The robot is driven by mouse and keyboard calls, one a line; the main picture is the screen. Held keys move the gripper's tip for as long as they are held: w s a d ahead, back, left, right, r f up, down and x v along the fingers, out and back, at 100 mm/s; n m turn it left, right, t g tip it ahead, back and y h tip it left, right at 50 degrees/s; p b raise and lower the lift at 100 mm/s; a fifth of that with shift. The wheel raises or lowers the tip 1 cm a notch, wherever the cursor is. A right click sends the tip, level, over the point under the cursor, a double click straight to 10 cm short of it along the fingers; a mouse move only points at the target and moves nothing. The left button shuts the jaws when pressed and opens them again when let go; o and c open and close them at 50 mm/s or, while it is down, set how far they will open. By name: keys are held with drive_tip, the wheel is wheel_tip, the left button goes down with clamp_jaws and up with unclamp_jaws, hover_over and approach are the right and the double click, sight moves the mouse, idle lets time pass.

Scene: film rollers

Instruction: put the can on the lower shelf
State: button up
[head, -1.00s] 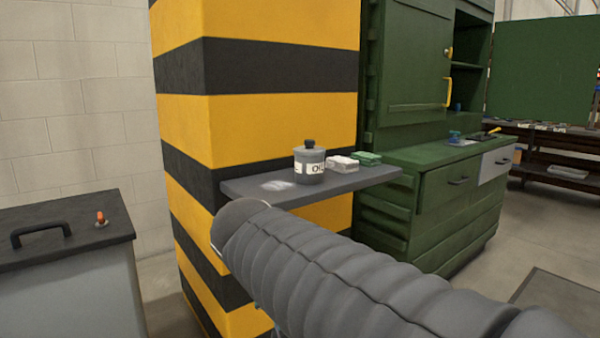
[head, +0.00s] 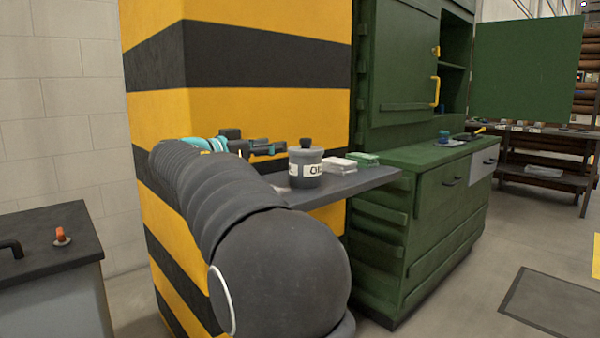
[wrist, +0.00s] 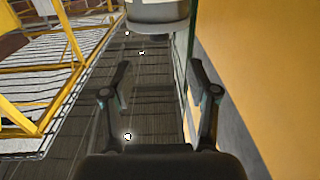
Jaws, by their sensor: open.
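The can (head: 306,168) is a grey cylinder with a dark knob on top and a white label with black letters. It stands upright on a grey shelf (head: 345,187) fixed to the striped pillar. My gripper (head: 262,146) is open and empty, just left of the can in the head view, with its fingers pointing toward it. In the wrist view the can (wrist: 157,12) is cut off at the top edge, beyond the open fingers (wrist: 160,80), and no contact shows. I cannot tell which surface is the lower shelf.
A white packet (head: 338,165) and a green packet (head: 364,159) lie right of the can. A yellow and black pillar (head: 250,110) stands close behind. A green cabinet (head: 425,200) is at right. A yellow frame (wrist: 75,50) shows in the wrist view.

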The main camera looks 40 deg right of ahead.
sight(302, 141)
drive_tip(key=d, duration=0.3)
drive_tip(key=d+p, duration=0.1)
drive_tip(key=d, duration=0.3)
drive_tip(key=w+d+p, duration=0.1)
drive_tip(key=d, duration=0.3)
drive_tip(key=shift+d+f, duration=0.1)
drive_tip(key=shift+d, duration=0.15)
clamp_jaws()
